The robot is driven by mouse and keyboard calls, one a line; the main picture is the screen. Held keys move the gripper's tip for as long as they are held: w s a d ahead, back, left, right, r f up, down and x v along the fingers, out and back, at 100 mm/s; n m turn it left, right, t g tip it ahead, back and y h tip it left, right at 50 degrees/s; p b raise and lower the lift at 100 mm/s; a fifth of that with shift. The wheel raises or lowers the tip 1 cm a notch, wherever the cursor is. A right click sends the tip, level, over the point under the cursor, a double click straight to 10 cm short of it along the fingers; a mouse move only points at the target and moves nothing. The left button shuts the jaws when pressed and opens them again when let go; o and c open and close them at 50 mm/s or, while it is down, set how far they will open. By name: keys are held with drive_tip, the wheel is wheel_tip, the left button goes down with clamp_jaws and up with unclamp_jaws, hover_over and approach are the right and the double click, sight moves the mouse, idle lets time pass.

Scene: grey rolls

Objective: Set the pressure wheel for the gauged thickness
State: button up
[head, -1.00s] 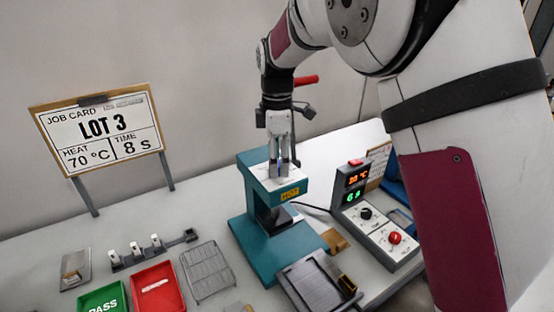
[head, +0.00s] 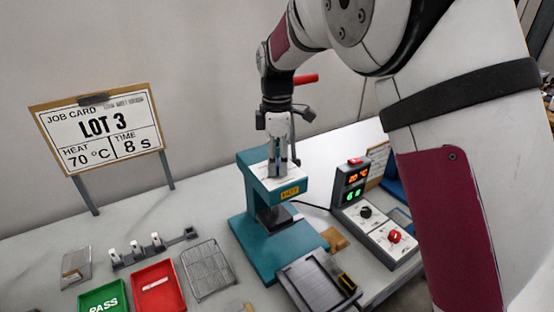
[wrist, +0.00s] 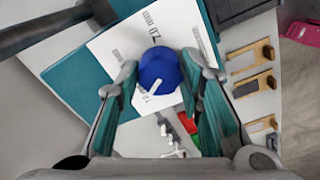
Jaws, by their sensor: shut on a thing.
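The teal press (head: 258,215) stands on the table with a white dial plate on top. My gripper (head: 280,166) points straight down over that plate. In the wrist view the blue pressure wheel (wrist: 157,73), with a white pointer line, sits between my two fingers on the white dial plate (wrist: 118,48). The fingers are shut on the wheel from both sides. The dial plate carries printed marks, too small to read surely. In the head view the wheel is mostly hidden by the fingers.
A job card (head: 100,132) reads LOT 3, 70 °C, 8 s. A control box (head: 377,222) with lit displays, a black knob and a red knob stands right of the press. Green (head: 104,298) and red (head: 158,290) trays and a wire rack (head: 208,269) lie at front left.

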drive_tip(key=m, duration=1.3)
drive_tip(key=shift+p, duration=0.3)
drive_tip(key=m, duration=0.4)
drive_tip(key=m+p, duration=0.1)
drive_tip(key=m, duration=0.2)
drive_tip(key=shift+m, duration=0.4)
drive_tip(key=m+p, duration=0.1)
drive_tip(key=m, duration=0.5)
drive_tip(key=shift+m, duration=0.4)
drive_tip(key=o, duration=1.2)
